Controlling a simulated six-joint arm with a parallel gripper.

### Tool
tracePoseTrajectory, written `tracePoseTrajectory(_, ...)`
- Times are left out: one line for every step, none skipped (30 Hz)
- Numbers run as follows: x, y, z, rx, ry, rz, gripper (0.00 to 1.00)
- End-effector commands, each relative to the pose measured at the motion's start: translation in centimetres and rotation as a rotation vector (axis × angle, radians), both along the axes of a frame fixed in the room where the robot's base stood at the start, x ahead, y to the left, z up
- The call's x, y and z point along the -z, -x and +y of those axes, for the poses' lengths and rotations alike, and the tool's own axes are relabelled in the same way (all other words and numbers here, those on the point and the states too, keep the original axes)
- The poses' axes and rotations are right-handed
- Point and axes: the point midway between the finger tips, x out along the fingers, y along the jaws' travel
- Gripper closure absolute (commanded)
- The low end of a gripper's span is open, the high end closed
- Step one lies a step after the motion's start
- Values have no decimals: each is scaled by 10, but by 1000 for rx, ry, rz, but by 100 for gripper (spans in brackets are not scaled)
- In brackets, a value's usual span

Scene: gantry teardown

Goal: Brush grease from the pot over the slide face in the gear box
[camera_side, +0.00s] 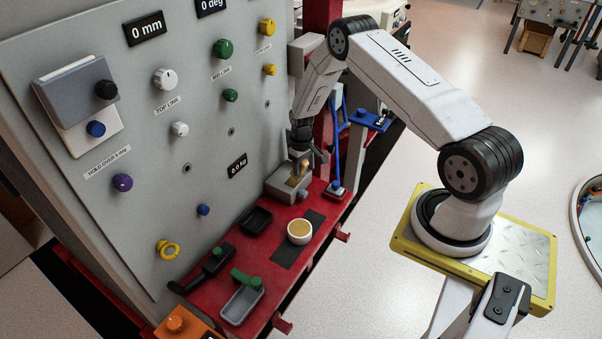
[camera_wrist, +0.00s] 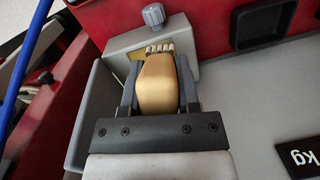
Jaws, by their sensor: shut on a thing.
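My gripper (camera_side: 302,148) is shut on a brush (camera_wrist: 157,85) with a tan handle; the brush also shows below the jaws in the side view (camera_side: 304,167). Its bristles (camera_wrist: 160,47) are at the grey gear box (camera_side: 284,190), which also shows in the wrist view (camera_wrist: 120,45). A yellowish patch (camera_wrist: 136,54), perhaps the slide face, shows beside the bristles. The brush hides most of the opening, and I cannot tell whether the bristles touch the face. The white grease pot (camera_side: 299,232), with tan grease in it, stands on the red shelf in front of the box.
The red shelf (camera_side: 216,263) also holds a black tray (camera_side: 256,220), a grey tray (camera_side: 240,303) with a green-handled thing, and a black-handled tool (camera_side: 207,268). The grey panel (camera_side: 150,215) with knobs rises behind. A blue upright tool (camera_side: 336,160) stands right of the box.

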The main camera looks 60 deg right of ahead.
Motion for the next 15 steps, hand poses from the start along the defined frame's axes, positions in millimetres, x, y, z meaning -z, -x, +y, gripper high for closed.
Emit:
tracePoseTrajectory(6,0,0,0,0,0,100)
tracePoseTrajectory(8,0,0,0,0,0,100)
tracePoseTrajectory(12,0,0,0,0,0,100)
tracePoseTrajectory(15,0,0,0,0,1,100)
tracePoseTrajectory(17,0,0,0,0,1,100)
tracePoseTrajectory(21,0,0,0,0,0,100)
tracePoseTrajectory(23,0,0,0,0,0,100)
tracePoseTrajectory(28,0,0,0,-1,2,100)
tracePoseTrajectory(33,0,0,0,-1,1,100)
tracePoseTrajectory(33,-4,0,-1,0,-1,100)
tracePoseTrajectory(35,-7,0,-1,0,-2,100)
tracePoseTrajectory(36,-11,0,-1,0,-2,100)
tracePoseTrajectory(33,-14,0,-2,1,-3,100)
tracePoseTrajectory(33,-16,0,-2,1,-3,100)
tracePoseTrajectory(33,-20,0,-2,1,-3,100)
